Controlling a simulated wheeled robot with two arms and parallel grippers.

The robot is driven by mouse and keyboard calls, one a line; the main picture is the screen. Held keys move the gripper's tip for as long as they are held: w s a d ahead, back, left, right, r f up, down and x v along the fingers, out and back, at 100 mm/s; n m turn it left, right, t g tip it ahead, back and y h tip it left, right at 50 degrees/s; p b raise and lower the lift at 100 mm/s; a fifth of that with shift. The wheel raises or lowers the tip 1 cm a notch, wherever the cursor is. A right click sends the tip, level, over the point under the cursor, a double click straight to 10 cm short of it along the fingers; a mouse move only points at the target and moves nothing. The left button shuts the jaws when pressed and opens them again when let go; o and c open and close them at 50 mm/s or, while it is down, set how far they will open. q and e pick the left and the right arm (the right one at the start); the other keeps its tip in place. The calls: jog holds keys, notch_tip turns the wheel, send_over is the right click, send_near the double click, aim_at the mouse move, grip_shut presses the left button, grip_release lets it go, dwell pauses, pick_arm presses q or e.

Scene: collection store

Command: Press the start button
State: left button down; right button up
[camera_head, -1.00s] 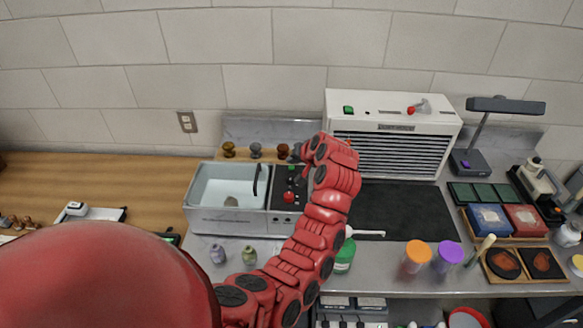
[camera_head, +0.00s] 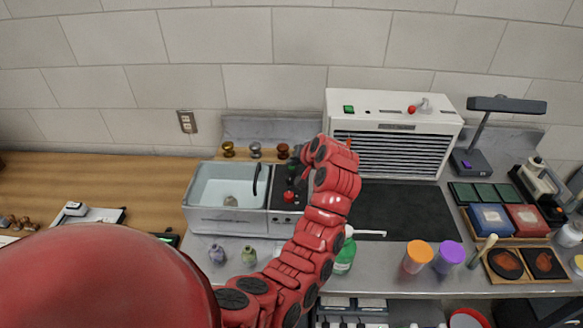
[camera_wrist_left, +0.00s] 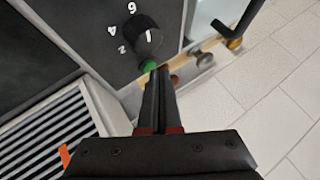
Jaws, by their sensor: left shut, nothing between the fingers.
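A grey tub unit (camera_head: 228,216) with a dark control panel (camera_head: 283,217) stands at the centre-left of the bench. In the left wrist view a green button (camera_wrist_left: 150,65) sits beside a black dial (camera_wrist_left: 146,38) with white numbers. My left gripper (camera_head: 297,160) is over the far end of the panel. Its shut, empty fingertips (camera_wrist_left: 157,72) are right at the green button and partly cover it. I cannot tell whether they touch it. My right gripper is not in view.
A white louvred unit (camera_head: 394,110) stands to the right of my gripper, with a green switch and red knob on top. Several small metal knobs (camera_head: 255,150) stand behind the tub. Bottles, including a green one (camera_head: 344,258), and orange and purple-lidded cups (camera_head: 418,257) stand in front.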

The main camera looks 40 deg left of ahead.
aim_at(292, 171)
pick_arm(q)
jog(key=shift+f, duration=0.3)
jog(key=shift+r, duration=0.1)
dwell(0.4)
jog(key=shift+r, duration=0.7)
jog(key=shift+r, duration=0.1)
notch_tip(292, 171, up, 5)
jog(key=shift+f+p, duration=0.1)
jog(key=shift+p, duration=0.65)
dwell(0.4)
